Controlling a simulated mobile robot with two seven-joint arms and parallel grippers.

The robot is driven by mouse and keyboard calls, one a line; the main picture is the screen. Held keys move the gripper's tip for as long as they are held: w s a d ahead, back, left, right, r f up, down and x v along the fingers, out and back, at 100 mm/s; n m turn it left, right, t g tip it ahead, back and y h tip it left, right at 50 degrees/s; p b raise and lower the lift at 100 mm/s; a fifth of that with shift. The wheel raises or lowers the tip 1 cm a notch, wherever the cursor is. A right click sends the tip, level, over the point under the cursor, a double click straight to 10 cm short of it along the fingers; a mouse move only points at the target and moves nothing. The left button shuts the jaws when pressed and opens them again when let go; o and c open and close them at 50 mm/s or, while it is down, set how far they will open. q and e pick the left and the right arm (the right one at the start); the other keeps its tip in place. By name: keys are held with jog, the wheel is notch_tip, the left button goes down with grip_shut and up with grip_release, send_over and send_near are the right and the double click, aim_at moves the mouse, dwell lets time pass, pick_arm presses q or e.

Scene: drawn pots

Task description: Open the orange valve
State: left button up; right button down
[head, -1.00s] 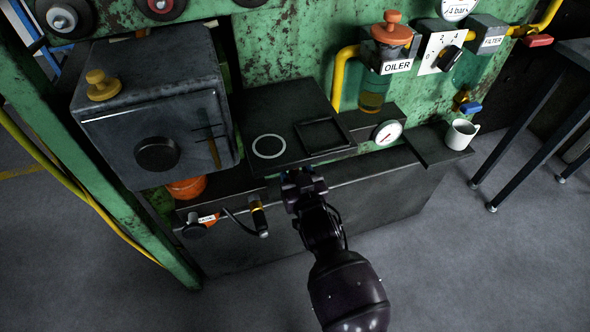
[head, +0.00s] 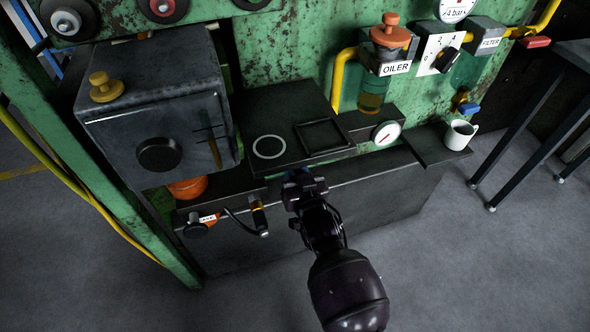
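A small orange-red handle (head: 537,42) sits on the yellow pipe at the upper right and looks like a valve lever. An orange knob (head: 390,35) tops the glass bowl labelled OILER. I cannot tell for sure which is the orange valve. My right gripper (head: 300,180) is at the bench's front edge, well below and left of the pipe handle and apart from it. Its fingers are dark and small, and I cannot tell whether they are open. My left gripper is out of view.
A dark box (head: 158,110) with a brass knob stands at the left of the bench. A white mug (head: 460,134) stands on the right shelf, below a blue valve handle (head: 468,108). A round gauge (head: 387,132) is beside it. A table (head: 550,95) stands at the right. Floor in front is clear.

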jog(key=shift+w+r+m+p, duration=0.1)
jog(key=shift+r+m+p, duration=0.15)
jog(key=shift+m, duration=0.45)
jog(key=shift+d+m, duration=0.1)
jog(key=shift+m, duration=0.4)
jog(key=m, duration=0.2)
jog(key=m+p, duration=0.1)
jog(key=m, duration=0.2)
jog(key=shift+d+f+m, duration=0.2)
jog(key=shift+f+m, duration=0.1)
jog(key=shift+f, duration=0.05)
jog(key=m, duration=0.5)
jog(key=shift+d+f, duration=0.1)
jog(key=shift+f, duration=0.25)
jog(key=m, duration=0.3)
jog(key=shift+f, duration=0.15)
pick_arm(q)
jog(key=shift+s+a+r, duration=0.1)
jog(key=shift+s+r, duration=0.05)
pick_arm(e)
jog(key=shift+m, duration=0.3)
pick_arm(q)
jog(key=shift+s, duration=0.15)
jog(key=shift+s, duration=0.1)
pick_arm(e)
jog(key=c, duration=1)
grip_release()
